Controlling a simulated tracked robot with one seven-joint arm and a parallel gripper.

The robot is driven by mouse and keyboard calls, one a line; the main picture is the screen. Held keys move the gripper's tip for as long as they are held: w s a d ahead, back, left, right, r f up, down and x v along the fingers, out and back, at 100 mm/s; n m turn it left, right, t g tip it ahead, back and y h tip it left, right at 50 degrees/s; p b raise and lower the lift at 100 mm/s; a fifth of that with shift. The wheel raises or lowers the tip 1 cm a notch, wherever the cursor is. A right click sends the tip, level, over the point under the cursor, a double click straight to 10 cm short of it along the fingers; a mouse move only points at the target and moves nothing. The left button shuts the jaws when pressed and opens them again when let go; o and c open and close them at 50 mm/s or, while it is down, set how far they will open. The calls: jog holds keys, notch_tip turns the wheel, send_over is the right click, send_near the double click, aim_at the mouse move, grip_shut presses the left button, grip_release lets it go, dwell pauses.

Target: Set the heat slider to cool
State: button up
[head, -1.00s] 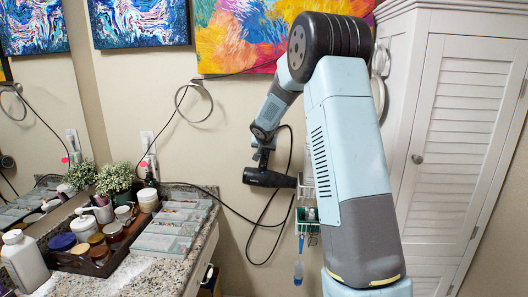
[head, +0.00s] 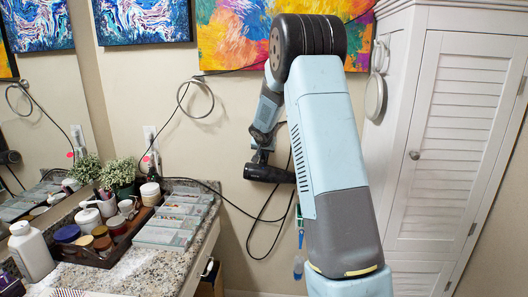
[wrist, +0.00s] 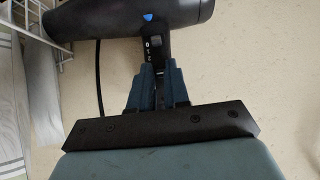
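In the wrist view the hair dryer (wrist: 115,18) fills the top, with a blue mark on the barrel. Its handle (wrist: 153,36) points down towards my gripper (wrist: 159,68). A small grey slider (wrist: 155,42) with white marks beside it shows on the handle. My two blue fingers are close together, with a narrow dark gap, just below the slider and over the lower handle. In the head view my gripper (head: 261,153) is small and dark.
A white wire rack (wrist: 40,25) stands left of the dryer in the wrist view. A black cord (head: 262,232) loops down the wall. The counter (head: 150,262) with jars and a divided tray is left, the white cabinet (head: 450,150) right.

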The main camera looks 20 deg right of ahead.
jog(key=o, duration=0.4)
jog(key=shift+r, duration=0.1)
jog(key=v, duration=1.3)
jog(key=shift+s+r, duration=0.2)
jog(key=shift+s, duration=0.05)
jog(key=s+a+r+n, duration=0.1)
jog(key=s+a+r, duration=0.1)
jog(key=s, duration=0.5)
jog(key=s+a+r+n+g, duration=0.1)
jog(key=s+a+r, duration=0.15)
jog(key=s, duration=0.45)
jog(key=s+a+r, duration=0.1)
jog(key=s+r, duration=0.1)
jog(key=s, duration=0.5)
jog(key=s+a+f+n+y, duration=0.1)
jog(key=s+a, duration=0.1)
jog(key=s, duration=0.5)
jog(key=s+a+f+n+g+y, duration=0.1)
jog(key=s+a+n, duration=0.1)
jog(key=s, duration=0.5)
jog(key=s+a+f+n+y, duration=0.1)
jog(key=s+a, duration=0.1)
jog(key=s, duration=0.6)
jog(key=shift+s+a+g, duration=0.1)
jog(key=shift+a+g, duration=0.3)
